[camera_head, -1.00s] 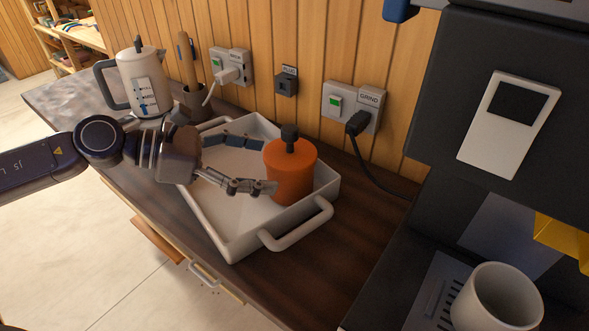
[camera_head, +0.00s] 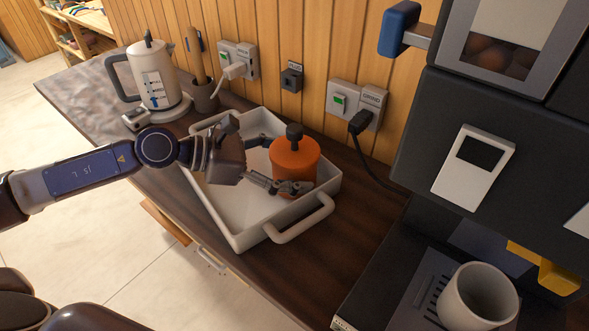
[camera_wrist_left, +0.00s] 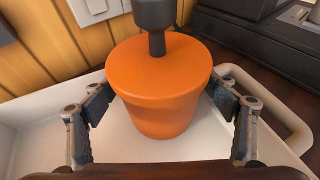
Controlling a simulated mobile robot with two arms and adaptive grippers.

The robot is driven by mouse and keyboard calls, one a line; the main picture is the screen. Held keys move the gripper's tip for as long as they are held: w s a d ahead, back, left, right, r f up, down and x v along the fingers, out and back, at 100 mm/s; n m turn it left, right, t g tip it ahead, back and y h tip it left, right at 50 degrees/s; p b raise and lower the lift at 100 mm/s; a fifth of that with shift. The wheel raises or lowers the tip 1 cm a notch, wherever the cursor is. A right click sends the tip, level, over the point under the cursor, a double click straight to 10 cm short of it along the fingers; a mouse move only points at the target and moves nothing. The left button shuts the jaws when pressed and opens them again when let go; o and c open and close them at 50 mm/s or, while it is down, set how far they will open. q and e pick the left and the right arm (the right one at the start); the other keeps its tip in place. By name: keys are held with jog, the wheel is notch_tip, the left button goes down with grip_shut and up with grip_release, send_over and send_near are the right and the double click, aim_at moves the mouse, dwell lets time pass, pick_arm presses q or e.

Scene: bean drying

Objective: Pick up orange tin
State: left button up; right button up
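The orange tin (camera_head: 295,160) has a dark knob on its lid and stands upright in the right end of the white tray (camera_head: 238,243). My left gripper (camera_head: 282,165) reaches in from the left, with its fingers on either side of the tin. In the left wrist view the tin (camera_wrist_left: 160,88) stands between the two spread fingers of the gripper (camera_wrist_left: 163,122). A gap shows at the left finger; the right finger is close to the tin, and contact is unclear. My right gripper is not in view.
A white kettle (camera_head: 157,80) and a pot with a wooden-handled tool (camera_head: 203,95) stand behind the tray. Wall sockets (camera_head: 355,103) and a cable are behind. A dark machine (camera_head: 480,130) with a beige mug (camera_head: 478,297) stands at right. Dark counter shows around the tray.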

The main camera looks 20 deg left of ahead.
pick_arm(q)
jog(key=c, duration=1.2)
jog(key=shift+r, duration=0.1)
jog(key=shift+c, duration=0.3)
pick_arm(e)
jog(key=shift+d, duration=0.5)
